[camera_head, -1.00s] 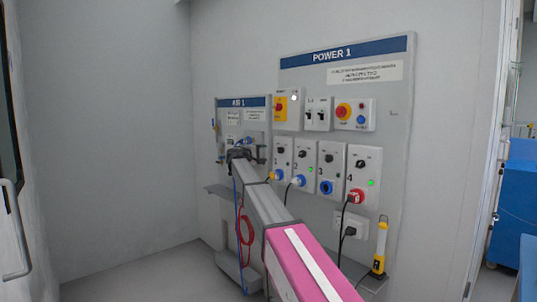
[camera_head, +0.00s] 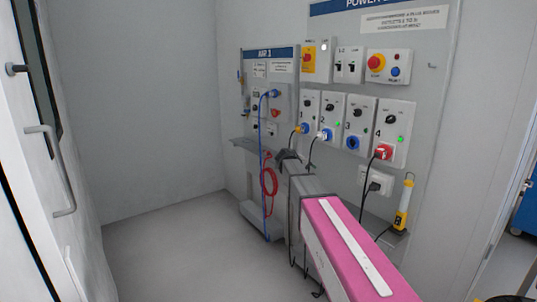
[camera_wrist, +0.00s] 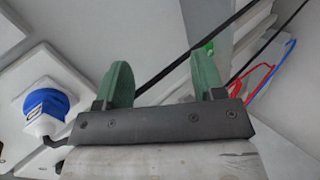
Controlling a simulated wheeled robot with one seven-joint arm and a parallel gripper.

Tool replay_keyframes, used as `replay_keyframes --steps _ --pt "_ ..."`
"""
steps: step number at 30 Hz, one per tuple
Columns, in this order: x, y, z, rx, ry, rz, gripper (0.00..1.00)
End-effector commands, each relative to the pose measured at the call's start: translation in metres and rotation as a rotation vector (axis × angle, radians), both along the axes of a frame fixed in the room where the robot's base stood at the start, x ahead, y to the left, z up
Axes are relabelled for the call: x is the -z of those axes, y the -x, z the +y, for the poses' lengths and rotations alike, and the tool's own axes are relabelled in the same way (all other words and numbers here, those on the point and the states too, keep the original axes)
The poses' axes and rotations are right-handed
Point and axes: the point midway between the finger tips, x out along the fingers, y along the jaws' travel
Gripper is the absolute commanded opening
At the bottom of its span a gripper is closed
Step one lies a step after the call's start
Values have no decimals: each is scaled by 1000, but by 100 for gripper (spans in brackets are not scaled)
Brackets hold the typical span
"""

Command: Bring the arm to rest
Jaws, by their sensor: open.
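My gripper (camera_wrist: 160,82) is open in the wrist view, its two green fingers apart with nothing held between them. A black cable passes behind the fingers. In the head view the dark end of my arm (camera_head: 288,157) is in front of the wall stations, below the row of sockets. The fingers are too small to make out there. My pink arm link fills the lower right of the head view.
The AIR 1 panel (camera_head: 282,85) with blue and red hoses (camera_head: 269,190) stands left of the POWER 1 panel (camera_head: 428,60). Cables hang from its sockets. A yellow lamp (camera_head: 403,207) stands on the right. A door handle (camera_head: 53,170) is at far left. Floor at left is clear.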

Motion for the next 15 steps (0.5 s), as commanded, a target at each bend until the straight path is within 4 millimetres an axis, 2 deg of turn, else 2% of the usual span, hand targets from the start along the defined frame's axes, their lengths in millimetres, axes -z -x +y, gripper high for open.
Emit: replay_keyframes --steps 1,6,8,12,15 --pt "26 32 -8 19 -56 26 63" --pt "102 112 -20 96 -271 110 63" --pt "126 144 -22 130 -350 140 63" --pt "175 221 -21 219 -540 209 63" --pt "201 274 -16 287 -670 254 63"
